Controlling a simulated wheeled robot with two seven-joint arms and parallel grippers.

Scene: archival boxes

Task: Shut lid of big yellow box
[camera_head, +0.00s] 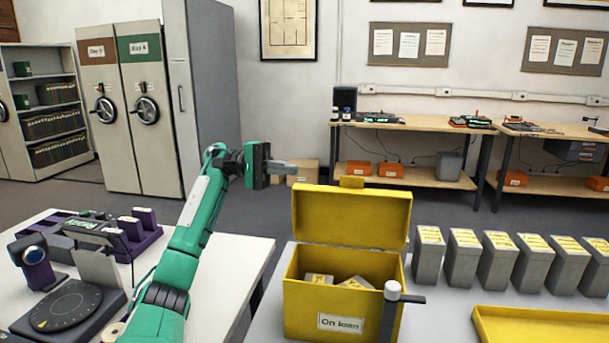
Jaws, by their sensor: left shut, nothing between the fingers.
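The big yellow box (310,302) stands on a light table, with an "On loan" label on its front. Its lid (352,217) is raised and stands nearly upright at the back, with a small tab on its top edge. A few grey boxes with yellow labels (352,284) lie inside. My left gripper (292,167) is up to the left of the lid and apart from it, its fingers shut and empty, pointing right. My right gripper is not in view.
A grey, white-topped upright tool (392,292) stands at the box's front right corner. Several grey boxes (465,258) line the table to the right, behind a yellow tray (540,325). A turntable device (65,305) and purple holder (130,235) occupy the left table.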

